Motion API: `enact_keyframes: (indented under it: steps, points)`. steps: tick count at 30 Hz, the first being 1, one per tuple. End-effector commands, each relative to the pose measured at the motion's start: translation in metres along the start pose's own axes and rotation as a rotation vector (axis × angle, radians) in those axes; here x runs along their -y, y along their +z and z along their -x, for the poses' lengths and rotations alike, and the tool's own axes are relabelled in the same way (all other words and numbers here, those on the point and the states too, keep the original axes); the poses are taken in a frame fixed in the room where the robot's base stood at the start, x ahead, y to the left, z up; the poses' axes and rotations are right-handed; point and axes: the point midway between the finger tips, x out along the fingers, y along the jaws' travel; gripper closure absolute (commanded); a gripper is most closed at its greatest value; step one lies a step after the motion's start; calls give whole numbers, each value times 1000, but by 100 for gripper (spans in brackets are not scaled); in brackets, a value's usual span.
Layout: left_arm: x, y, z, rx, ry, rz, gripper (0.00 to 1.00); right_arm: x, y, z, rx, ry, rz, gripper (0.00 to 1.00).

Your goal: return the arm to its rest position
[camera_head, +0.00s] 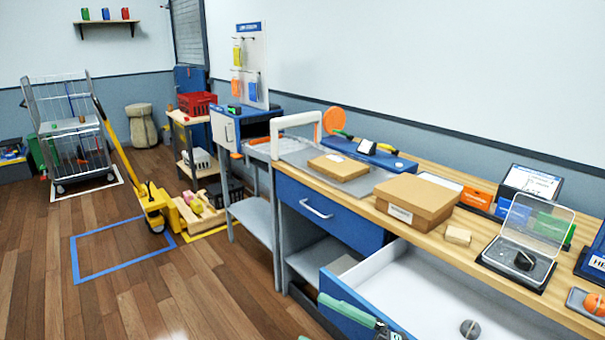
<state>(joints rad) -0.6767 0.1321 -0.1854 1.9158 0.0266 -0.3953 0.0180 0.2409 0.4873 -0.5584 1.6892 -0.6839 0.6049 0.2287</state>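The open drawer (405,283) sticks out from under the wooden bench top, with a pale inside and a blue front. A small grey round object (469,328) lies in it.
The wooden bench (440,228) holds a brown carton (417,200), a flat parcel (338,167) and an open clear-lidded case (522,252). A yellow pallet jack (155,205) and wire cage trolley (75,150) stand left. The wooden floor in front is clear.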

Motion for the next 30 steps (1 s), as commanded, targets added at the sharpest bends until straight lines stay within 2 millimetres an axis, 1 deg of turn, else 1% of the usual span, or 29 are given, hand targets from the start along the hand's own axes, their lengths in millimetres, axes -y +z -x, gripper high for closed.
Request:
enact_keyframes:
  steps: [1, 2, 5, 6, 8, 9, 10, 11, 12, 14, 15, 18, 21, 24, 30]
  points:
    - [0, -3, 3, 0, 0, 0, 56, 6, 6, 8, 84, 71, -94, 7]
    - [0, -3, 3, 0, 0, 0, 56, 9, 12, 13, 137, 111, -146, 7]
    - [0, -6, 6, 0, 0, 0, 56, 27, 34, 41, 334, 224, -325, 7]
    - [0, -7, 7, 0, 0, 1, 56, 38, 42, 56, 419, 260, -400, 7]
    - [-1, -8, 8, 0, 0, 1, 56, 59, 52, 80, 548, 306, -513, 7]
    - [-1, -9, 9, 0, 0, 1, 56, 75, 57, 98, 637, 329, -589, 7]
    - [-1, -10, 10, 1, 0, 1, 56, 89, 59, 112, 704, 344, -646, 7]
    - [-1, -11, 10, 1, -1, 1, 56, 103, 60, 127, 771, 356, -703, 7]
    - [-1, -12, 11, 1, -1, 1, 56, 122, 59, 146, 858, 368, -780, 7]
    - [-1, -13, 13, 1, -1, 1, 56, 152, 54, 175, 982, 377, -888, 7]
    - [-1, -14, 13, 1, -1, 1, 56, 170, 48, 192, 1055, 378, -953, 7]
    - [-1, -15, 15, 1, -1, 1, 56, 206, 30, 226, 1196, 372, -1082, 7]
    - [-1, -15, 15, 2, -1, 1, 56, 229, 16, 246, 1282, 361, -1163, 7]
    - [-1, -15, 15, 2, -1, 1, 56, 240, 8, 255, 1323, 354, -1203, 7]
    - [-1, -15, 15, 2, -1, 1, 56, 242, 7, 257, 1331, 352, -1210, 7]
